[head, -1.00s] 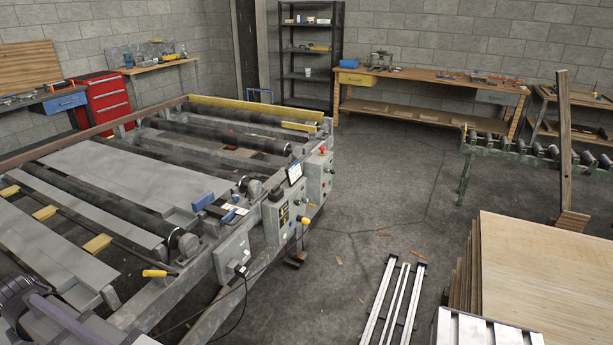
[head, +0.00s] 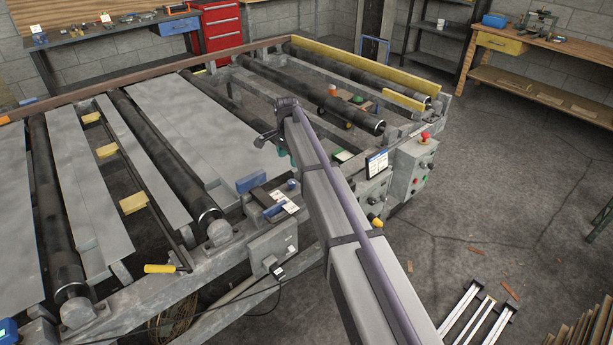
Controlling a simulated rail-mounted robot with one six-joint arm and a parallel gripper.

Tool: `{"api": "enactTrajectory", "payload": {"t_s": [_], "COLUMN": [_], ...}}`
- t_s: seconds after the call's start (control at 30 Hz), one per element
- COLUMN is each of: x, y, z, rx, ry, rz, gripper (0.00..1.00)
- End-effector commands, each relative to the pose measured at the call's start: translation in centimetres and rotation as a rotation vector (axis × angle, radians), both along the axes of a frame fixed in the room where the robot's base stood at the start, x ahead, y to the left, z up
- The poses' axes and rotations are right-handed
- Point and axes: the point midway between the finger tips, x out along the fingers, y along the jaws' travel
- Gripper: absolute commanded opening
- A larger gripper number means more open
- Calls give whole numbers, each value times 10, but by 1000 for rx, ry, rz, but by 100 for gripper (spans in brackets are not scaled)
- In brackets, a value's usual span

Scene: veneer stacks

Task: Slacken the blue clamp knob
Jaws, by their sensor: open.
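A small round blue knob (head: 292,184) stands on the near rail of the roller table, beside a dark plate with white labels (head: 283,201). I take it for the clamp knob, but it is too small to tell for sure. A flat blue piece (head: 273,210) lies at the plate's near edge, and a blue block (head: 251,182) is just to its left. My grey arm with a purple strip reaches up from the bottom, its far end above and beyond the knob. No gripper fingers can be made out.
The roller table (head: 150,295) fills the left and middle, with grey sheets (head: 215,115) between its rollers. A yellow handle (head: 160,269) and a grey box (head: 272,246) are on its near side. A control box with a red button (head: 425,137) stands to the right.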

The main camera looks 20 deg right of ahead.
Motion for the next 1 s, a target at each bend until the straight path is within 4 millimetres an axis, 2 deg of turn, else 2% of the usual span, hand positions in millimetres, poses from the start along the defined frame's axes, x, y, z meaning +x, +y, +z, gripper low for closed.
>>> {"api": "enactTrajectory", "payload": {"t_s": [0.17,0.4,0.53,0.67,0.9,1.0], "x": [0,0,0,0,0,0], "y": [-1,-2,-2,-2,-2,-2], "z": [-20,-77,-102,-111,-107,-107], "rx": [0,0,0,0,0,0], "ry": [0,0,0,0,0,0], "rz": [0,1,2,2,2,2], "gripper": [61,61,61,61,61,51]}}
